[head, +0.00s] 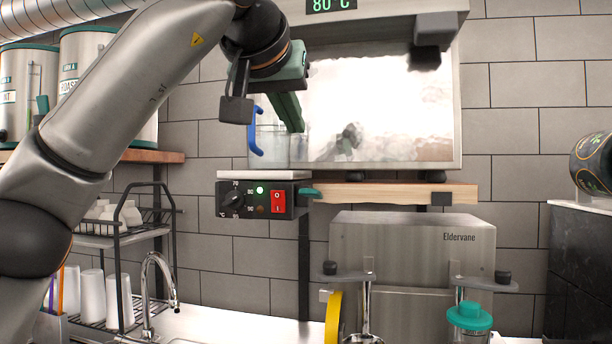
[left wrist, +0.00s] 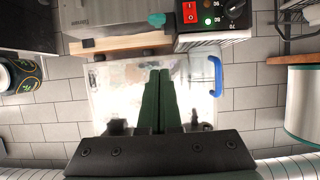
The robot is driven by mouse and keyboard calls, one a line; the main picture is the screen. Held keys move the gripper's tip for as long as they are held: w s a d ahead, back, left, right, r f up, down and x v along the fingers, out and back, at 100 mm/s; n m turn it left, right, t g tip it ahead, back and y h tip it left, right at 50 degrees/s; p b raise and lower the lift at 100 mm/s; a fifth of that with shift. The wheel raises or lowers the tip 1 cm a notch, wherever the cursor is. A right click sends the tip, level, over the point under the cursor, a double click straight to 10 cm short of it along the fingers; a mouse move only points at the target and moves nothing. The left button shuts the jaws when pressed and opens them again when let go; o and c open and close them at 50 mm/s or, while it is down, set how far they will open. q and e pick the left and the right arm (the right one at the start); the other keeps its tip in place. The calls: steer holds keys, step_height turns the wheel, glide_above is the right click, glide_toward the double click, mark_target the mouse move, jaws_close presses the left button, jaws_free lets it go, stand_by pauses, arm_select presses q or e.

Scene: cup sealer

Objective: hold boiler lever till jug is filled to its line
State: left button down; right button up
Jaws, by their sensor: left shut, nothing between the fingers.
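The boiler (head: 390,110), a bright glossy box reading 80 °C, stands on a wooden shelf. A clear jug (head: 274,148) with a blue handle (head: 257,132) stands at its left; the handle also shows in the left wrist view (left wrist: 216,76). I cannot make out the jug's fill line or water level. My left gripper (head: 297,127) is shut and empty, its green fingers together in front of the jug and boiler face. In the left wrist view its fingers (left wrist: 160,78) point at the boiler front. I cannot clearly identify the boiler lever. My right gripper is out of view.
Below the jug is a control box (head: 262,200) with a dial, lit green lamp and red switch; a teal piece (head: 310,193) sticks out beside it. A steel Eldervane machine (head: 400,245) stands lower. A dish rack (head: 120,235) and tap (head: 160,270) are at left.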

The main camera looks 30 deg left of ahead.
arm_select(q)
steer(key=p, duration=0.1)
glide_above(313, 194)
steer(key=w+a, duration=0.1)
steer(key=f, duration=0.4)
steer(key=shift+a+f, duration=0.1)
steer(key=shift+a, duration=0.1)
steer(key=shift+s+d+f+b, duration=0.15)
steer(key=shift+f+b, duration=0.1)
steer(key=shift+f, duration=0.35)
steer(key=shift+s+a+f+b, duration=0.1)
steer(key=shift+s+f+b, duration=0.1)
steer(key=shift+f, duration=0.4)
steer(key=shift+s+d+f, duration=0.15)
steer(key=shift+f, duration=0.55)
